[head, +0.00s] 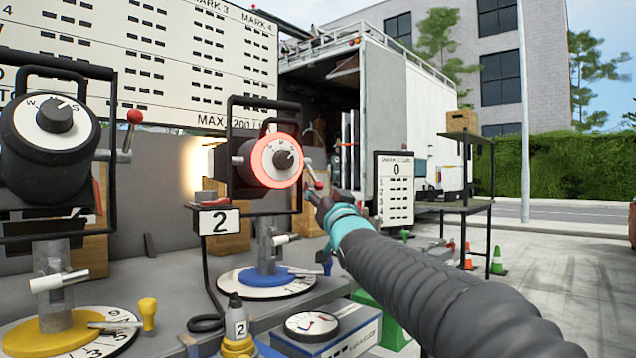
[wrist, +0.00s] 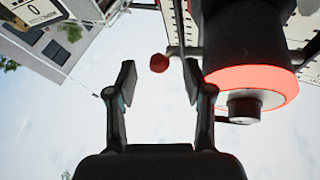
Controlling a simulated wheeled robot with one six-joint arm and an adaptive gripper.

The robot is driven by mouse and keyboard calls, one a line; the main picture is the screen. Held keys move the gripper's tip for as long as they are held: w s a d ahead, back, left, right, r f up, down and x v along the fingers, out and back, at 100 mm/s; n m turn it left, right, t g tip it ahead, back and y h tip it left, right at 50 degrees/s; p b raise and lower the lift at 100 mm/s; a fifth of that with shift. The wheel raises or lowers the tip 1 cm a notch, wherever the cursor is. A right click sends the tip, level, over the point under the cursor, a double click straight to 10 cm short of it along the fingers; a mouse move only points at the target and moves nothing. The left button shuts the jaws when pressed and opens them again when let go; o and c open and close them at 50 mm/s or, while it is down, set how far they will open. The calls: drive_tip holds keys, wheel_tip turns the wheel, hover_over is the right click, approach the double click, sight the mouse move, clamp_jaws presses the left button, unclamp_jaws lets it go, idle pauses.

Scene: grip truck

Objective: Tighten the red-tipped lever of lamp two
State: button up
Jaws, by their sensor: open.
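Lamp two (head: 247,170) is a black lamp head in a black yoke behind a "2" sign (head: 219,221), with a red glowing ring and a dark knob (head: 284,159) on its near end. The red-tipped lever (head: 318,184) sticks out at the lamp's right side. My gripper (head: 313,194) is right at this lever, its fingers small and partly hard to make out. In the wrist view my gripper (wrist: 159,80) is open, and the red ball tip (wrist: 159,63) shows in the gap between the fingertips, touching neither visibly. The glowing ring (wrist: 255,88) is close beside the right finger.
Another lamp (head: 50,130) with its own red-tipped lever (head: 134,117) stands at left. Below lamp two are a blue base dial (head: 268,276) and a white-handled clamp (head: 287,238). A white truck (head: 385,110) and a score board (head: 395,190) stand behind.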

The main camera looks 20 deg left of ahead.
sight(320, 188)
drive_tip(key=shift+p+x, duration=0.4)
drive_tip(key=shift+x, duration=1.4)
clamp_jaws()
